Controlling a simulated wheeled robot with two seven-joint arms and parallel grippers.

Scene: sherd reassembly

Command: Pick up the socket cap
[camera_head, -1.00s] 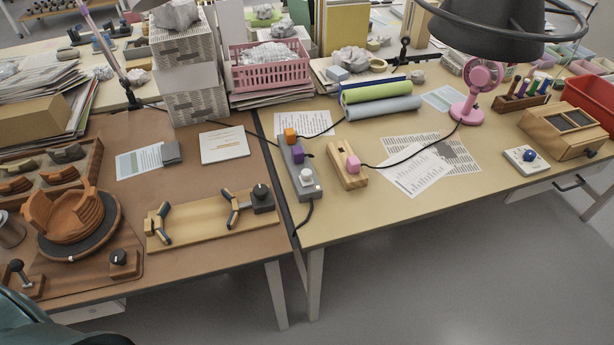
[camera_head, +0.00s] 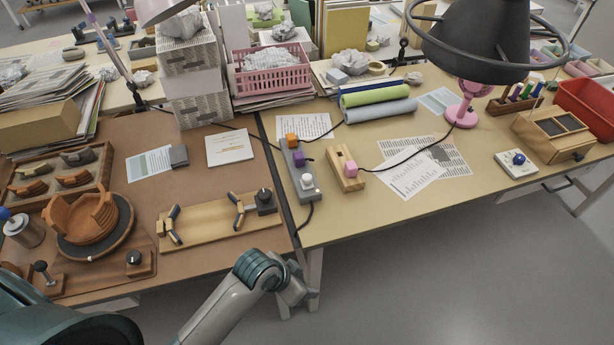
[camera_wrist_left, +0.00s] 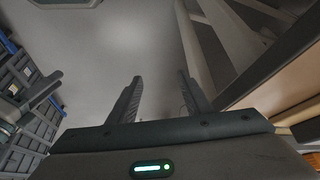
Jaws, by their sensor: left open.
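A grey socket strip (camera_head: 303,182) lies near the table seam, with an orange block (camera_head: 291,139), a purple block (camera_head: 299,159) and a white cap-like piece (camera_head: 307,181) on it. A wooden holder (camera_head: 345,178) beside it to the right carries a pink block (camera_head: 351,169). I cannot tell for sure which of these is the socket cap. My left gripper (camera_head: 296,293) is in front of the tables' front edge, apart from these pieces. In the left wrist view its jaws (camera_wrist_left: 159,82) are open and empty, with the grey floor behind them. My right gripper is not in view.
A wooden fixture (camera_head: 220,218) and a round turntable with an orange bowl (camera_head: 90,225) stand on the left table. Black cables run past the strip. Papers (camera_head: 425,168) lie to the right. A dark lamp (camera_head: 485,45) hangs over the back right.

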